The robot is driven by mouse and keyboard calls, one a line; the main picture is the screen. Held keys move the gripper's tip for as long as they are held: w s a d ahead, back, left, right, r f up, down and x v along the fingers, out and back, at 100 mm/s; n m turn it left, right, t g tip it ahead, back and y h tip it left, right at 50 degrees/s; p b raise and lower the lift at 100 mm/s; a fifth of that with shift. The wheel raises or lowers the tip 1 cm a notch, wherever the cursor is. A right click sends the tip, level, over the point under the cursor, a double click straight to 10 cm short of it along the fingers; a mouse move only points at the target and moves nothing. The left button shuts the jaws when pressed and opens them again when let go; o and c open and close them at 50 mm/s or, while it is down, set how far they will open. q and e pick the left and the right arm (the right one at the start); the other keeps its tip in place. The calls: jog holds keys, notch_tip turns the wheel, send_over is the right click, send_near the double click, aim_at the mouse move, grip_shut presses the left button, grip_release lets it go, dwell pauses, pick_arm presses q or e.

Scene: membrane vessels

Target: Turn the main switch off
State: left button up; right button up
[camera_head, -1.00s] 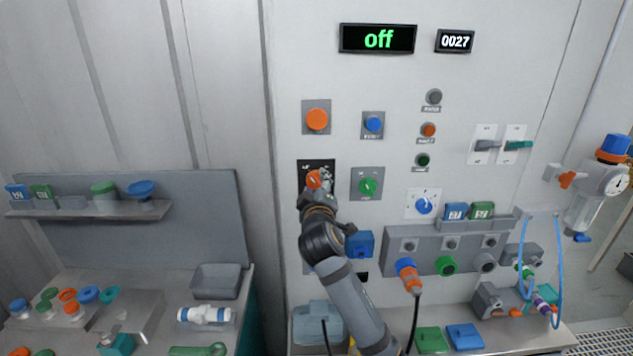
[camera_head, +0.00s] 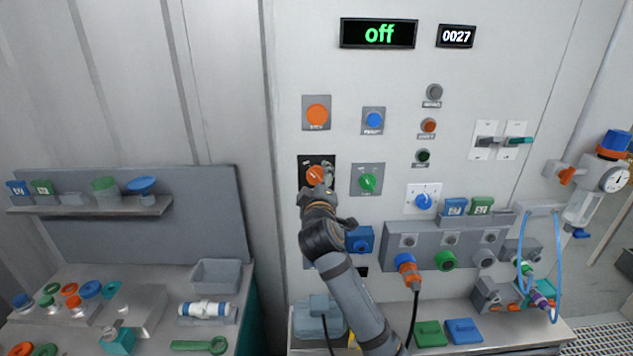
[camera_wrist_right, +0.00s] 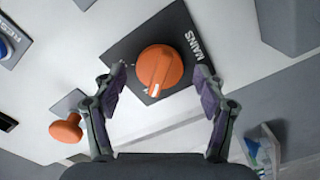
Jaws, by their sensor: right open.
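The main switch is an orange rotary knob (camera_head: 314,175) on a black plate (camera_head: 303,161) on the panel. In the right wrist view the knob (camera_wrist_right: 160,68) sits between the two fingers, beside the word MAINS (camera_wrist_right: 195,46). My right gripper (camera_head: 324,180) is at the knob's lower right in the head view. In the wrist view the right gripper (camera_wrist_right: 160,90) is open, with a gap on each side of the knob. The display (camera_head: 378,34) reads "off" in green. My left gripper is not in view.
An orange stop button (camera_head: 317,114) is above the main switch. A green knob (camera_head: 367,182) and a blue button (camera_head: 374,121) are to its right. A shelf (camera_head: 90,208) and workbench stand at the left.

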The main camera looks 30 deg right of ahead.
jog(key=v, duration=0.7)
jog(key=shift+s, duration=0.25)
jog(key=shift+a, duration=0.1)
